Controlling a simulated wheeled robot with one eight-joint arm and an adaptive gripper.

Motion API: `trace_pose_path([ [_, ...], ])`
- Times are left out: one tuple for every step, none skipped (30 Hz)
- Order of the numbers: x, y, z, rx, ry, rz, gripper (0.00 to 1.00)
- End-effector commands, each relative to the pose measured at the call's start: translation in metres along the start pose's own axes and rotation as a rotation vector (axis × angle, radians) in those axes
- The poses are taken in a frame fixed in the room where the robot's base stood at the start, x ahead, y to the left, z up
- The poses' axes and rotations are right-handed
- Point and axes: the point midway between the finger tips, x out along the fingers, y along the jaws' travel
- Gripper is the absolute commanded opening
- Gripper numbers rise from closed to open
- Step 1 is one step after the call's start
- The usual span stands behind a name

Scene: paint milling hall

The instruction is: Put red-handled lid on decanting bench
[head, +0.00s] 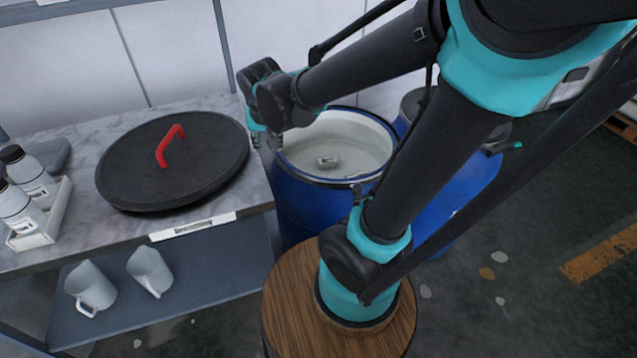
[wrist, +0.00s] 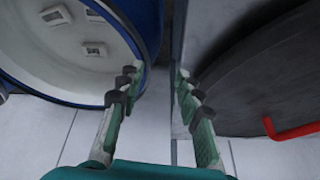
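The red-handled lid (head: 205,178) is a large round black disc with a red bar handle (head: 168,146) near its middle. It lies on the grey marbled top of the decanting bench (head: 72,240), towards the right end. My gripper (head: 266,142) is off the bench's right edge, beside the lid and near the open drum's rim, touching neither as far as I can tell. In the wrist view my gripper (wrist: 156,76) has its fingers apart with nothing between them. The lid (wrist: 255,85) and part of its handle (wrist: 290,132) show right of the fingers there.
An open blue drum (head: 300,208) with pale contents stands right of the bench. Another blue drum (head: 480,178) with a dark top stands behind my arm. White bottles in a holder (head: 50,218) stand at the bench's left. Jugs (head: 150,270) sit on the lower shelf.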

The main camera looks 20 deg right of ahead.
Motion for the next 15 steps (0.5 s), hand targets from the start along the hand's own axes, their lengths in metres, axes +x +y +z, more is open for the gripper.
trace_pose_path([
  [0.007, 0.027, 0.012, -0.009, -0.009, 0.005, 0.35],
  [0.011, 0.040, 0.020, -0.023, -0.014, 0.004, 0.35],
  [0.015, 0.056, 0.030, -0.041, -0.020, 0.004, 0.35],
  [0.018, 0.067, 0.038, -0.055, -0.024, 0.002, 0.35],
  [0.021, 0.077, 0.046, -0.069, -0.028, 0.001, 0.35],
  [0.024, 0.089, 0.057, -0.086, -0.031, -0.002, 0.35],
  [0.027, 0.097, 0.065, -0.099, -0.033, -0.003, 0.35],
  [0.029, 0.104, 0.072, -0.111, -0.035, -0.005, 0.35],
  [0.031, 0.112, 0.081, -0.124, -0.037, -0.008, 0.35],
  [0.032, 0.117, 0.086, -0.134, -0.038, -0.009, 0.35],
  [0.033, 0.121, 0.092, -0.142, -0.038, -0.011, 0.35],
  [0.035, 0.125, 0.098, -0.152, -0.039, -0.014, 0.35],
  [0.035, 0.128, 0.102, -0.159, -0.039, -0.015, 0.35],
  [0.036, 0.130, 0.104, -0.165, -0.039, -0.016, 0.35],
  [0.036, 0.132, 0.107, -0.171, -0.039, -0.017, 0.35],
])
